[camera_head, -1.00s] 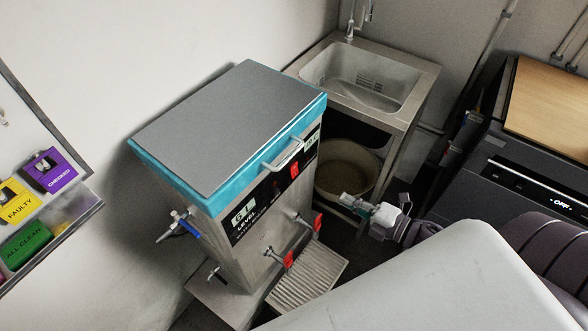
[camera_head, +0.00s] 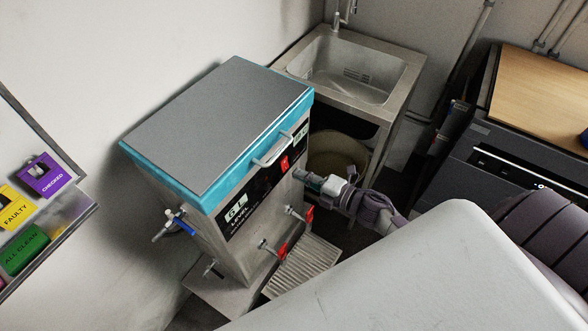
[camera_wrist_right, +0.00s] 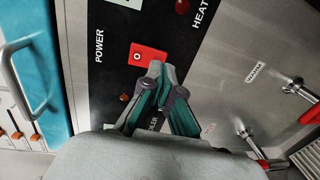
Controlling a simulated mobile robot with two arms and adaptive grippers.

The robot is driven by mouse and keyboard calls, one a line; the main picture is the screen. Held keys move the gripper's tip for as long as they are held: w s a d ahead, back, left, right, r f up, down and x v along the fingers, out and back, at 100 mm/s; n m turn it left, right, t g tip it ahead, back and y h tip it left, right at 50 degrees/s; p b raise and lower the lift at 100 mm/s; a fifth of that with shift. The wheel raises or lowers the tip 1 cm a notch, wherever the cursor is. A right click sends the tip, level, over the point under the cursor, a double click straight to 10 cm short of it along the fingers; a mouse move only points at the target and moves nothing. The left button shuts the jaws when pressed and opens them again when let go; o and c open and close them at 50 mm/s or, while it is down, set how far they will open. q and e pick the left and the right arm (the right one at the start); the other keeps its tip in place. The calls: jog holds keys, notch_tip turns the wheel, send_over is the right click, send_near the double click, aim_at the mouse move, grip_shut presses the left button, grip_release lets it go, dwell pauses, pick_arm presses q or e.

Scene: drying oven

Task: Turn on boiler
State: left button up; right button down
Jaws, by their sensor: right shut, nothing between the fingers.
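The boiler (camera_head: 222,118) is a steel box with a grey lid and a teal rim, in the middle left of the head view. Its black front panel carries a red power switch (camera_head: 284,163), which also shows in the right wrist view (camera_wrist_right: 147,54) beside the word POWER. My right gripper (camera_head: 299,175) is shut and empty, at the boiler's front just below the switch. In the right wrist view its closed fingertips (camera_wrist_right: 160,69) overlap the switch's lower corner; I cannot tell whether they touch it. My left gripper is not in view.
Two red-handled taps (camera_head: 281,250) stick out of the boiler's front above a ribbed drip tray (camera_head: 305,268). A handle (camera_head: 273,150) juts from the rim. A steel sink (camera_head: 350,75) stands behind, with a round tub (camera_head: 338,157) below. A dark cabinet (camera_head: 520,150) stands right.

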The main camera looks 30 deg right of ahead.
aim_at(285, 164)
jog(key=shift+x, duration=1.3)
